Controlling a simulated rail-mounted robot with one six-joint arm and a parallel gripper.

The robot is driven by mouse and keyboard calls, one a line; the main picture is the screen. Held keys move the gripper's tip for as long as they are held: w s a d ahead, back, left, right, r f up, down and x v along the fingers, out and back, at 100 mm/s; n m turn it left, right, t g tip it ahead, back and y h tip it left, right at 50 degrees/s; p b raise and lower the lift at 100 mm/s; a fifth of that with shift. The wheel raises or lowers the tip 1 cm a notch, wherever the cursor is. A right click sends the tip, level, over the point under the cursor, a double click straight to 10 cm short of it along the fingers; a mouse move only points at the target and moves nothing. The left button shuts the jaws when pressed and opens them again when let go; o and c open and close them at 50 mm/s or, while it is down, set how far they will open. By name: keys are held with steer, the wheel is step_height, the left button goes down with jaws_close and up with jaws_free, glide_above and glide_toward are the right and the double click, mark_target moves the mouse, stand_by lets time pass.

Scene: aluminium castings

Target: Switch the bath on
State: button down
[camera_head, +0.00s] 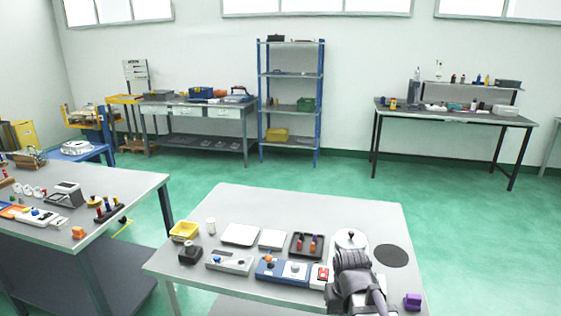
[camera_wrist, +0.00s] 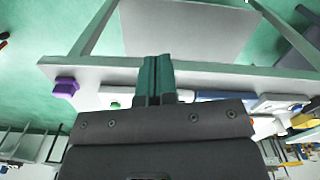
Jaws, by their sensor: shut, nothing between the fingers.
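My gripper (camera_wrist: 158,80) shows in the wrist view with its two teal fingers together and nothing between them. It is at the near edge of the front table; in the head view my arm hides the fingers. Which unit is the bath is not clear. A blue unit with a white front and an orange knob (camera_head: 283,270) is left of my arm in the head view. Next to it is a white box with a red button (camera_head: 320,277). In the wrist view a small white box with a green button (camera_wrist: 115,102) lies left of the fingers, apparently apart from them.
A purple block (camera_head: 412,301) is at the table's right front corner. A round white-lidded thing (camera_head: 350,240) stands behind my arm, beside a dark disc (camera_head: 391,256).

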steer(key=s, duration=0.4)
steer(key=w+r+n+p, duration=0.3)
steer(key=w+n, duration=0.4)
steer(key=w, duration=0.6)
steer(key=w+a+r+n+p, duration=0.1)
steer(key=w+r+n+p, duration=0.3)
steer(key=w+n, duration=0.4)
steer(key=w, duration=0.5)
steer(key=shift+w, duration=0.35)
